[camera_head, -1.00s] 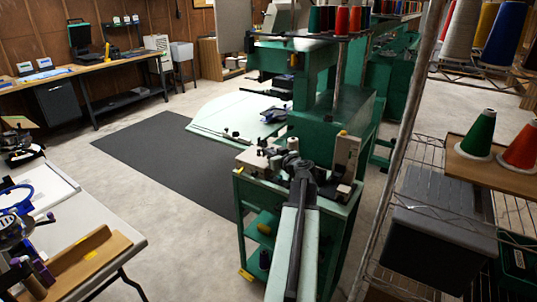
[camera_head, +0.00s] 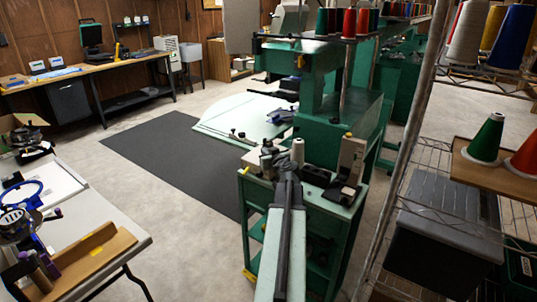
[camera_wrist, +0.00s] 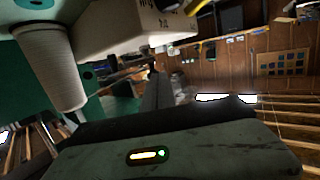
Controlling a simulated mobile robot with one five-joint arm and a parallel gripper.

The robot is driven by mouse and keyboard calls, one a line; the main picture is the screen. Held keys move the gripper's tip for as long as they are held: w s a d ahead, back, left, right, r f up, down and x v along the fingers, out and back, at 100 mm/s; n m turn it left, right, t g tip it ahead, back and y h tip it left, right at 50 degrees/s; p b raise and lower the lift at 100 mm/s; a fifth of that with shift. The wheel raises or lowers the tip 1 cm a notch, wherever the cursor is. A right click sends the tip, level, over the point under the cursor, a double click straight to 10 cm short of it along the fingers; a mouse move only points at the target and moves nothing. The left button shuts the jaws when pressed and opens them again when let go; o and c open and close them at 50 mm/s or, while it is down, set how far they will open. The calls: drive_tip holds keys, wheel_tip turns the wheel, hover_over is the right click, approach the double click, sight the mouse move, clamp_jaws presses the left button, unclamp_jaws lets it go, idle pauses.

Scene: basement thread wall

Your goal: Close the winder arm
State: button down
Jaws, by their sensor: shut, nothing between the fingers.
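My arm hides part of the cart top.
A large green machine (camera_head: 335,120) stands behind. A wire rack with thread cones (camera_head: 487,140) is close on the right. A white table (camera_head: 110,215) is at the left; the dark floor mat (camera_head: 170,155) is clear.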

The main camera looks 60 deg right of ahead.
drive_tip(key=shift+s+d, duration=0.1)
drive_tip(key=shift+s, duration=0.25)
drive_tip(key=p+v, duration=0.1)
drive_tip(key=v, duration=0.6)
drive_tip(key=shift+a+p, duration=0.3)
drive_tip(key=shift+s+r, duration=0.1)
